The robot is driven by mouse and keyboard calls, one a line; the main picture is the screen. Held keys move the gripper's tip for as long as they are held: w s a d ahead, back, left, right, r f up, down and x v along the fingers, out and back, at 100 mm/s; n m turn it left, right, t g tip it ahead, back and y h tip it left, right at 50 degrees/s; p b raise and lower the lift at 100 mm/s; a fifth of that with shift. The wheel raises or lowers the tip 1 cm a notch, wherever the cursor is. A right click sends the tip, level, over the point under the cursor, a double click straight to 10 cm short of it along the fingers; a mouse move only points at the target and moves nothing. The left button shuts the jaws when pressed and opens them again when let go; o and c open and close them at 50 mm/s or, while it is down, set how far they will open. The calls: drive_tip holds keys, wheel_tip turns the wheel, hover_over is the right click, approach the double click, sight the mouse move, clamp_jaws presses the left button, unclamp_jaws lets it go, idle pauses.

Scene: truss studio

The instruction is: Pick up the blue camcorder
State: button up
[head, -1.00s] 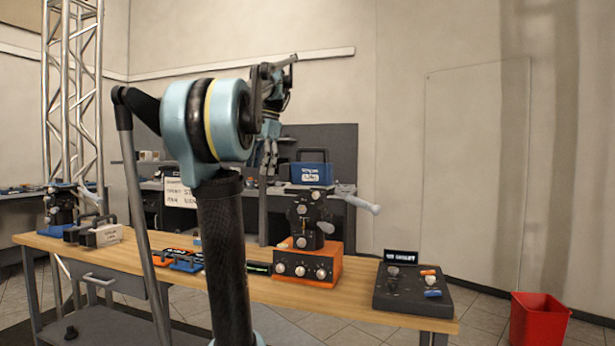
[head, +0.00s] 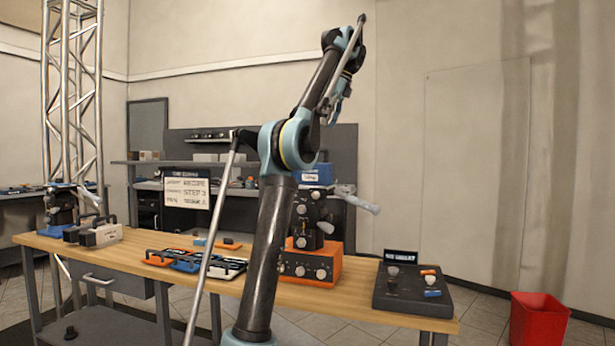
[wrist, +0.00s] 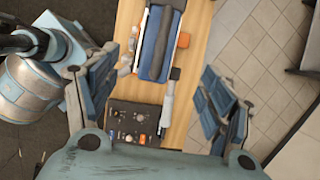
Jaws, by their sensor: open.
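The blue camcorder (head: 318,174) sits high on top of a black stand over an orange base in the head view, partly hidden behind my arm. In the wrist view, a blue body with a dark top strip (wrist: 157,45), apparently the camcorder, lies at the upper middle, beyond my fingertips. My gripper (head: 337,108) is above the camcorder in the head view, apart from it. In the wrist view my gripper (wrist: 158,92) has its two fingers spread wide, with nothing between them in contact.
The orange base (head: 312,270) with knobs stands on the wooden bench (head: 350,303). A grey handle (head: 360,204) sticks out right of the stand. A black control panel (head: 412,290) is at the bench's right end. A red bin (head: 539,320) stands on the floor.

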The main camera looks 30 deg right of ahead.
drive_tip(key=x, duration=1.1)
drive_tip(key=shift+w+a+f, duration=0.15)
drive_tip(key=shift+w+f, duration=0.05)
drive_tip(key=shift+f, duration=0.1)
drive_tip(key=shift+x, duration=2.8)
clamp_jaws()
drive_tip(key=shift+r, duration=0.1)
